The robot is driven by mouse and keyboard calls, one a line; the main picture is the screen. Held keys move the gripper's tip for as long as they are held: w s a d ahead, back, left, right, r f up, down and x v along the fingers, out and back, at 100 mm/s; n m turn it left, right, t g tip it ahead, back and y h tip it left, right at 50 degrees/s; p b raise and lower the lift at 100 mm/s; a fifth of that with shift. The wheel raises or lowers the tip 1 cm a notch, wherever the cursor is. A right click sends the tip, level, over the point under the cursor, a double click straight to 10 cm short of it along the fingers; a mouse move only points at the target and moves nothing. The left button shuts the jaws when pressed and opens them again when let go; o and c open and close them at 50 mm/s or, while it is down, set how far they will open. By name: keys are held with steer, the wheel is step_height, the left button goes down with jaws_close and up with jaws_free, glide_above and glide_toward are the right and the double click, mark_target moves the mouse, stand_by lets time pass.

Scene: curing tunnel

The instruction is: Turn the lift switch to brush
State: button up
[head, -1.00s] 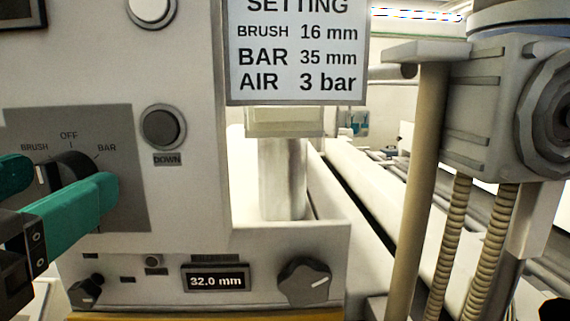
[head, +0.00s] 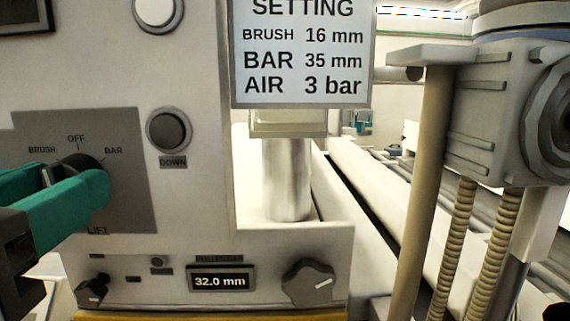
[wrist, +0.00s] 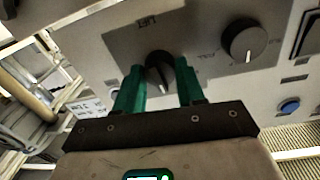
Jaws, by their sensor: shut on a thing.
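The lift switch (head: 88,163) is a black rotary knob on a dark grey plate, with BRUSH at upper left, OFF at top and BAR at upper right. My gripper (head: 75,180) has its two green fingers on either side of the knob's grip and is shut on it. The fingers hide much of the knob in the head view. In the wrist view the panel appears upside down, and the lift switch (wrist: 158,68) sits between the fingertips of my gripper (wrist: 160,90). Its white mark points down toward my gripper there, roughly to the OFF side; the exact position is hard to tell.
A DOWN button (head: 169,130) is right of the switch plate. Below are a display (head: 221,281) reading 32.0 mm and another knob (head: 309,282). A post (head: 425,180) and grey housing (head: 500,120) stand at right.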

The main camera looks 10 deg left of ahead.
steer(key=shift+n+y+p, duration=0.3)
steer(key=shift+n+p, duration=3.4)
steer(key=shift+n, duration=1.3)
steer(key=shift+f, duration=0.15)
steer(key=o, duration=1)
steer(key=shift+o, duration=0.2)
steer(key=b+v, duration=0.2)
steer(key=v, duration=0.8)
steer(key=shift+s, duration=0.4)
steer(key=shift+f, duration=0.15)
